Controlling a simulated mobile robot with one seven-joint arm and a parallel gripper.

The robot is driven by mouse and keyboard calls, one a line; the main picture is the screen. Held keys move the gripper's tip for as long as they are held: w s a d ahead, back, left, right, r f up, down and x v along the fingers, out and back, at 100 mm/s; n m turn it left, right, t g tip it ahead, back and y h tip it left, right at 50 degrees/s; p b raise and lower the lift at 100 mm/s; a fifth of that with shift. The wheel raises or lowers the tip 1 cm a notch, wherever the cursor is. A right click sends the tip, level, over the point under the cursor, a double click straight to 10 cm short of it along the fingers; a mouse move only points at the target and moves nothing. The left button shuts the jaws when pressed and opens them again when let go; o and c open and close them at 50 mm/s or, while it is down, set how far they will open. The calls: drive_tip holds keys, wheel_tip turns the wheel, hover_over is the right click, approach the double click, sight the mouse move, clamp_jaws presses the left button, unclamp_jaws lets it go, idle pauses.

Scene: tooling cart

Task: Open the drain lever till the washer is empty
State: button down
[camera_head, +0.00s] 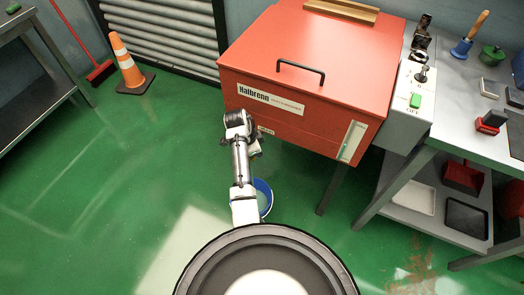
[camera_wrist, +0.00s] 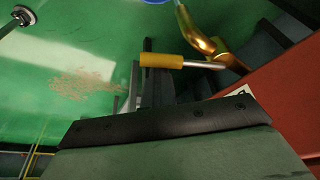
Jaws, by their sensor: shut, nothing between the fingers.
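The red washer (camera_head: 310,75) stands at the centre, lid closed. A pale upright gauge strip (camera_head: 352,142) is on its front right; its level is too small to read. In the wrist view the drain lever (camera_wrist: 162,61) has a yellow grip and silver rod, joined to a brass valve (camera_wrist: 203,40) beside the red body. The lever lies roughly level across the picture. My gripper (camera_wrist: 149,48) is shut and empty, its dark fingers crossing behind the yellow grip. I cannot tell whether they touch it. In the head view my wrist hides the valve.
A blue bucket (camera_head: 265,195) stands on the floor below the washer's front, partly hidden by my arm. A steel cart (camera_head: 465,135) with tools is at the right. An orange cone (camera_head: 127,68) and a bench stand at the left. The green floor between is clear.

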drive_tip(key=shift+a, duration=1.5)
drive_tip(key=shift+w+a, duration=0.1)
drive_tip(key=shift+a, duration=0.1)
drive_tip(key=shift+r, duration=0.1)
